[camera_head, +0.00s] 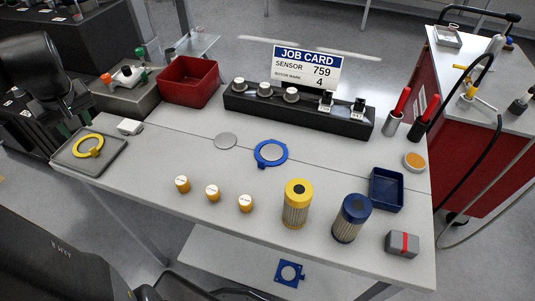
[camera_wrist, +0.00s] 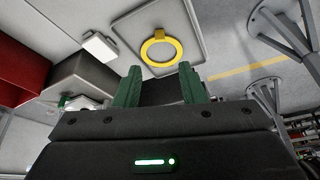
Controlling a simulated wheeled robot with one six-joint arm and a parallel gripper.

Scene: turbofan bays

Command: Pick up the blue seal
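The blue seal (camera_head: 258,160), a flat blue ring with a small tab, lies on the grey workbench near its middle, around or over a pale disc. It is not in the wrist view. My gripper (camera_wrist: 159,76) shows two green fingers set apart, with nothing held between them. In the head view my gripper (camera_head: 75,122) is at the far left, beside the bench end and well away from the blue seal. A yellow seal (camera_head: 97,150) lies on a grey tray (camera_head: 70,160) at the bench's left end; it also shows ahead of my fingers in the wrist view (camera_wrist: 146,58).
A red bin (camera_head: 188,80) and black sensor rack (camera_head: 300,110) stand behind the blue seal. White-and-orange caps (camera_head: 212,192), a yellow filter (camera_head: 297,205) and a blue filter (camera_head: 350,220) stand in front. A blue tray (camera_head: 386,190) is at right. A blue square part (camera_head: 281,279) lies below the bench.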

